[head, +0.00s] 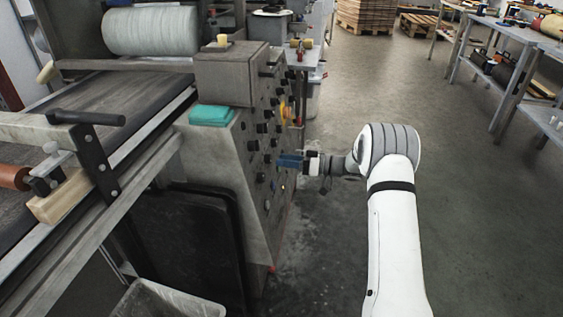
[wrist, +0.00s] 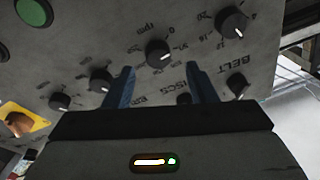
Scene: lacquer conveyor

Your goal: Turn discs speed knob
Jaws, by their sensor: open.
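The control panel (head: 262,140) on the machine's right side carries several black knobs. In the wrist view it appears upside down and close up. A black knob with a white pointer line (wrist: 158,53), above a partly hidden label that seems to read "DISCS", is likely the discs speed knob. It lies just past my two blue fingertips, roughly centred between them. My gripper (wrist: 160,70) is open and empty, facing the panel. In the head view my gripper (head: 290,160) is at the panel's face; contact cannot be told.
Other knobs sit close by: one by the "BELT" label (wrist: 233,22) and a left one (wrist: 100,80). A green button (wrist: 34,12) and a yellow plate (wrist: 24,121) are on the panel. A bin (head: 165,300) stands below. The floor (head: 480,220) right of my arm is clear.

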